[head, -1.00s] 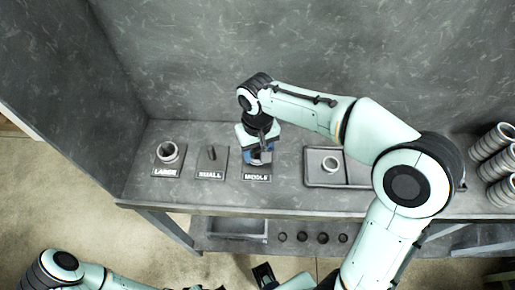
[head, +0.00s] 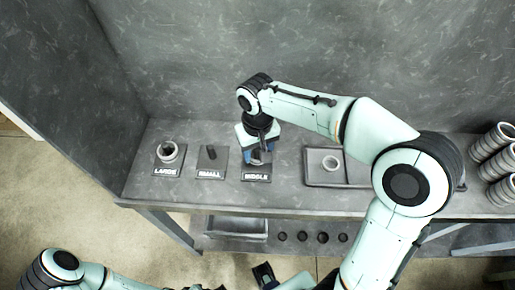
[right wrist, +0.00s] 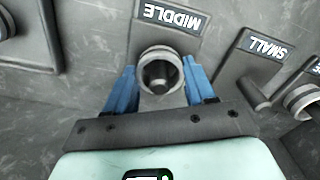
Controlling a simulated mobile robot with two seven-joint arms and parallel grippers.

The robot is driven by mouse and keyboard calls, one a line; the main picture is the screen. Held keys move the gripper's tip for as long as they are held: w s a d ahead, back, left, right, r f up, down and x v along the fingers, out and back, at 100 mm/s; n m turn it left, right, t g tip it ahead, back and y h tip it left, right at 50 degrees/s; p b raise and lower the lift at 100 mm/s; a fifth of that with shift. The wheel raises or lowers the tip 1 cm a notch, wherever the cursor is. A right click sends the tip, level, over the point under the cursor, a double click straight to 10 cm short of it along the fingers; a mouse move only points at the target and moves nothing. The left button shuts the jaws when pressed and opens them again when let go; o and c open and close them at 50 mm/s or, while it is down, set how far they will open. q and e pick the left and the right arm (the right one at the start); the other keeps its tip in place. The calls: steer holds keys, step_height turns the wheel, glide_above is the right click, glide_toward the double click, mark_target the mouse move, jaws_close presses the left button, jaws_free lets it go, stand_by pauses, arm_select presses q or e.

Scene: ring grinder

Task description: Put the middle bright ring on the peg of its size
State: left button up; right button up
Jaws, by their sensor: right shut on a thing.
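My right gripper (head: 258,157) is over the plate marked MIDDLE (head: 256,177). In the right wrist view its two blue fingers stand on both sides of a bright ring (right wrist: 161,57) and are shut on it. The dark middle peg (right wrist: 159,76) shows inside the ring's opening, so the ring is around or right over the peg. How far down it sits I cannot tell. In the head view the gripper mostly hides ring and peg. My left arm is low at the left; its gripper's jaws are not clear.
The LARGE plate (head: 167,172) carries a bright ring (head: 168,152). The SMALL plate's peg (head: 211,153) is bare. A tray (head: 316,181) right of the gripper holds a smaller bright ring (head: 331,163). Stacked rings (head: 493,141) stand at the far right. A wall closes the back.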

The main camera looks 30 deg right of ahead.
arm_select(q)
steer(key=shift+s+f, duration=0.15)
steer(key=shift+f, duration=0.2)
arm_select(e)
steer(key=shift+f, duration=0.5)
steer(key=o, duration=0.8)
steer(key=shift+r+p, duration=1.75)
steer(key=shift+r, duration=1.1)
steer(key=shift+r+p, duration=1.6)
steer(key=shift+r, duration=1.1)
arm_select(q)
steer(key=w+r, duration=0.5)
steer(key=r, duration=0.3)
steer(key=shift+w+r+t, duration=0.3)
steer(key=shift+w+r, duration=0.05)
steer(key=shift+r, duration=0.05)
steer(key=shift+s, duration=0.15)
arm_select(e)
steer(key=shift+s, duration=0.1)
steer(key=shift+f, duration=0.1)
